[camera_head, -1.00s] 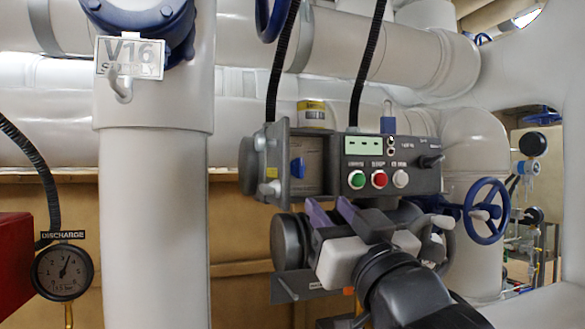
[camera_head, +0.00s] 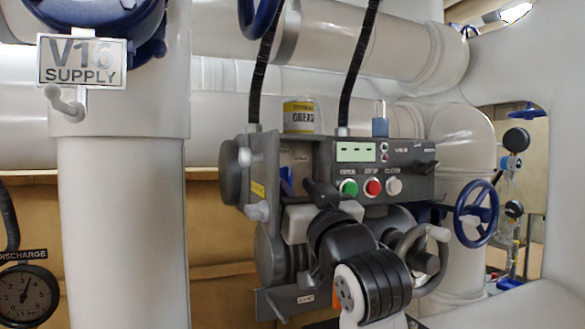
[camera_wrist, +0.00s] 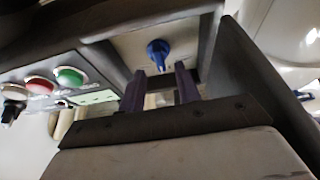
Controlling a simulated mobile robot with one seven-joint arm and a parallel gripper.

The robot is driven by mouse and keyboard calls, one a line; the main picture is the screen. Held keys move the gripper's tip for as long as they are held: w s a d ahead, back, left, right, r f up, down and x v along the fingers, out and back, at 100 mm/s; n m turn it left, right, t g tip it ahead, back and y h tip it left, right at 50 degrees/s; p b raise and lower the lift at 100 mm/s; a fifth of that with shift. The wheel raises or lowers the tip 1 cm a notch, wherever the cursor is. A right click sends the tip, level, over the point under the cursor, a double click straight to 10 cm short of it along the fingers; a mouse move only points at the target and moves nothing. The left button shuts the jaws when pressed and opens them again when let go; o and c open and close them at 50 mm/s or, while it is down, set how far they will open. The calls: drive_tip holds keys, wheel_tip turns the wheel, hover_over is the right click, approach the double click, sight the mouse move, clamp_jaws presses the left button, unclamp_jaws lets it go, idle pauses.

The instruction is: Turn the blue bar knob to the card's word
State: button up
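The blue bar knob (camera_wrist: 158,52) is on the back panel of an open recess in the grey control box (camera_head: 400,165). In the wrist view it lies just beyond my two purple fingers. In the head view only a sliver of the knob (camera_head: 286,182) shows behind my arm. My gripper (camera_wrist: 159,74) is open and empty, its fingers apart and pointing into the recess. The knob appears between and past the fingertips; I cannot tell if they touch it. A small pale label (camera_head: 297,156) in the recess is too small to read; I cannot tell if it is the card.
The box's grey side door (camera_head: 265,185) stands open left of the recess. Green (camera_head: 348,187), red (camera_head: 373,188) and white (camera_head: 394,186) buttons are close to the right. A blue handwheel (camera_head: 476,213) is further right.

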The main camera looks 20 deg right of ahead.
sight(286, 178)
drive_tip(key=shift+p+x, duration=0.4)
drive_tip(key=shift+x, duration=1.05)
drive_tip(key=shift+c, duration=0.3)
clamp_jaws()
